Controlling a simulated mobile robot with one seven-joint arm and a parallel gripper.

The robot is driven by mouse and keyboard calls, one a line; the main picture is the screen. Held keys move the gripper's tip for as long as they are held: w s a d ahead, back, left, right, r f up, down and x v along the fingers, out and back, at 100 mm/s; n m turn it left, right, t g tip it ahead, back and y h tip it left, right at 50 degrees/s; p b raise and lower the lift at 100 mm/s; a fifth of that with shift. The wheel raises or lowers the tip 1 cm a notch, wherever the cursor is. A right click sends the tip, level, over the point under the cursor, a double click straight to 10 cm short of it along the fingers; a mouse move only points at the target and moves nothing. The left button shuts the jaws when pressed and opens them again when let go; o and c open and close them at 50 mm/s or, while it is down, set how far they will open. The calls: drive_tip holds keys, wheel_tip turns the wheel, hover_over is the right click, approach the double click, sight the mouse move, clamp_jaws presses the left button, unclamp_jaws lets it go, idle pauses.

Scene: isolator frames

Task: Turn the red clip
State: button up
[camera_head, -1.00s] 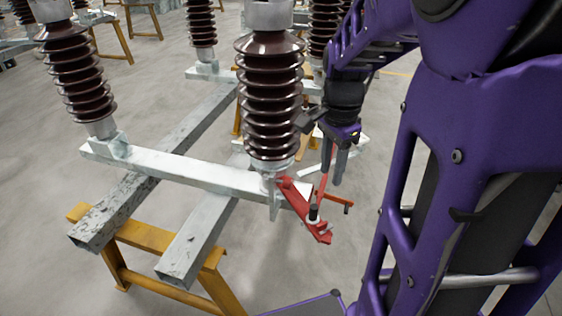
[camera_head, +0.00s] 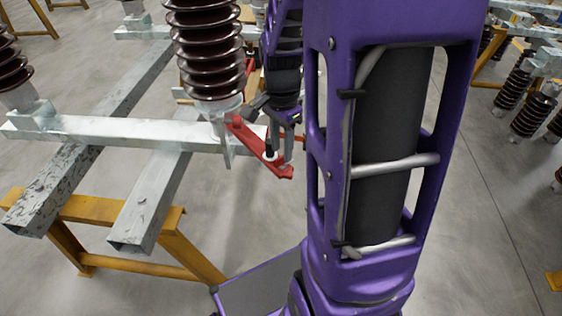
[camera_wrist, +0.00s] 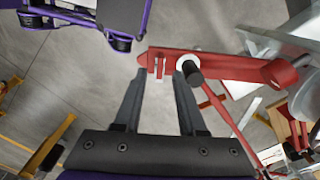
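The red clip (camera_head: 243,131) is a flat red bar fixed under the end of the pale steel beam, below a brown ribbed insulator. In the wrist view the red clip (camera_wrist: 235,67) runs across the top, with a black pin in a white ring (camera_wrist: 188,66) near its outer end. My gripper (camera_head: 286,160) is at that outer end in the head view. In the wrist view my gripper (camera_wrist: 159,75) is open, its two dark fingers apart and their tips at the bar's slotted end. I cannot tell whether they touch it.
The pale beam (camera_head: 110,132) and brown insulator (camera_head: 207,50) stand close to the left of my gripper. A thin red rod (camera_wrist: 230,118) slants away below the clip. A yellow trestle (camera_head: 80,208) supports the steel beams. Grey floor lies open at the front right.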

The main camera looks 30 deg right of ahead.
drive_tip(key=shift+f+b, duration=0.7)
drive_tip(key=shift+f, duration=0.55)
clamp_jaws()
